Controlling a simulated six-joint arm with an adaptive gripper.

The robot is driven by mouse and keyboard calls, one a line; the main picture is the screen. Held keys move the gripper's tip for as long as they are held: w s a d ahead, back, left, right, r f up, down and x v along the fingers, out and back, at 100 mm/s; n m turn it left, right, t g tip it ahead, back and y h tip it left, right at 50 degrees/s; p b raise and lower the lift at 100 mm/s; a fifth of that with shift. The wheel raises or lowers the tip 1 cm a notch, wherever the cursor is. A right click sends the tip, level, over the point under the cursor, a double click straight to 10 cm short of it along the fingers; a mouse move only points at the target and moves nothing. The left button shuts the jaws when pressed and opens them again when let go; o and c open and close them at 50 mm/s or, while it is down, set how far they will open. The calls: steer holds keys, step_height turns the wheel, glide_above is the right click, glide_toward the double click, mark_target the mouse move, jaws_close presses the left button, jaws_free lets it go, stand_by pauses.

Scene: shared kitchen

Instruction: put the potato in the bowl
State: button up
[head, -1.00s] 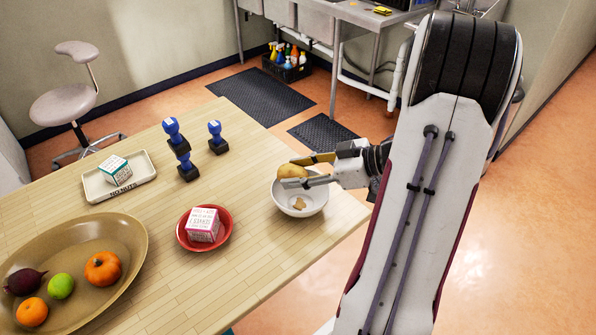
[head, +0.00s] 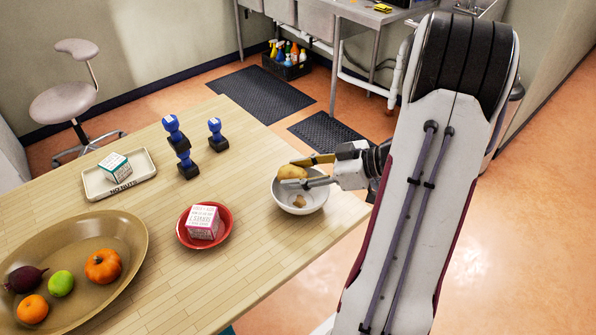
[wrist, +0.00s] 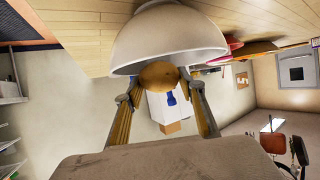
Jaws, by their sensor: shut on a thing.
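The potato (head: 291,172) is yellow-brown and is held between the two fingers of my gripper (head: 308,171), over the white bowl (head: 316,204). In the wrist view the potato (wrist: 158,74) sits between the fingertips of my gripper (wrist: 160,84), in front of the opening of the bowl (wrist: 165,42). The bowl stands upright near the table's right corner. A small tan patch shows inside it below the potato; I cannot tell whether it is a reflection. The potato looks to be around rim height.
A red plate (head: 228,234) with a pink-white box (head: 203,222) is left of the bowl. Blue-handled stamps (head: 216,136), a tray (head: 91,186) with a teal-white box (head: 115,167), and a large brown platter (head: 128,235) with produce stand farther left. Bare wood lies between them.

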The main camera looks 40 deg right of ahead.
steer(key=o, duration=1.2)
steer(key=shift+c, duration=0.2)
steer(key=shift+r, duration=0.15)
steer(key=shift+r, duration=0.5)
steer(key=v, duration=1.2)
steer(key=shift+w, duration=0.1)
